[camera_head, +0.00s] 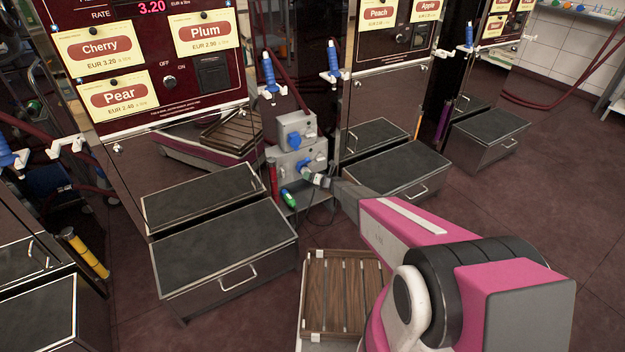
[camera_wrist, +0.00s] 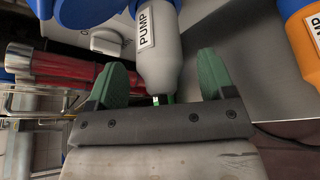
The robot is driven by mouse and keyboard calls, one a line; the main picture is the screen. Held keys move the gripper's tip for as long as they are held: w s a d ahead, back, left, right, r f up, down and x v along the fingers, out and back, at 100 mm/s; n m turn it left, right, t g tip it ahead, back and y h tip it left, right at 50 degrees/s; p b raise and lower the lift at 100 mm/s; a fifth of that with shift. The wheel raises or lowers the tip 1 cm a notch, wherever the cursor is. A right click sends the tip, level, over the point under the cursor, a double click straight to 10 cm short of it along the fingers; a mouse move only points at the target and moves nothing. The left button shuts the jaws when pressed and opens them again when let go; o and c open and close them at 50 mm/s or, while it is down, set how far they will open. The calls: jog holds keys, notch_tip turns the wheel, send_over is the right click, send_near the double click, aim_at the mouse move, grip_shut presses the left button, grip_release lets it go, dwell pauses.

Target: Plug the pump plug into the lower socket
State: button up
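The grey plug marked PUMP (camera_wrist: 160,58) stands between my green fingertips in the wrist view, its upper end meeting a blue part. My gripper (camera_wrist: 162,80) is open, with a visible gap on both sides of the plug. In the head view my gripper (camera_head: 316,179) is at the front of the lower grey socket box. The blue lower socket (camera_head: 304,165) shows just above my gripper. The upper socket (camera_head: 294,141) is blue and sits on the box above. How deep the plug sits is hidden.
A green plug-like piece (camera_head: 288,198) lies left of my gripper on a small shelf. A red cylinder (camera_wrist: 60,70) and an orange piece (camera_wrist: 303,35) flank the fingers in the wrist view. Dark steps (camera_head: 225,248) and a wooden-slatted crate (camera_head: 342,292) stand nearby.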

jog(key=shift+s, duration=0.1)
jog(key=s+d+r+n+g+h, duration=0.3)
jog(key=s+d+r+n, duration=0.5)
jog(key=s+n, duration=0.3)
jog(key=s+d+r+n+g+h, duration=0.3)
jog(key=s+d+r+n, duration=0.6)
jog(key=s+n, duration=0.3)
jog(key=s+d+r+n+g+h, duration=0.3)
jog(key=s+d+r+n, duration=0.6)
jog(key=s, duration=0.6)
jog(key=r+n+h, duration=0.1)
jog(key=n+h, duration=0.1)
jog(key=shift+n+g, duration=0.3)
jog(key=shift+c, duration=0.3)
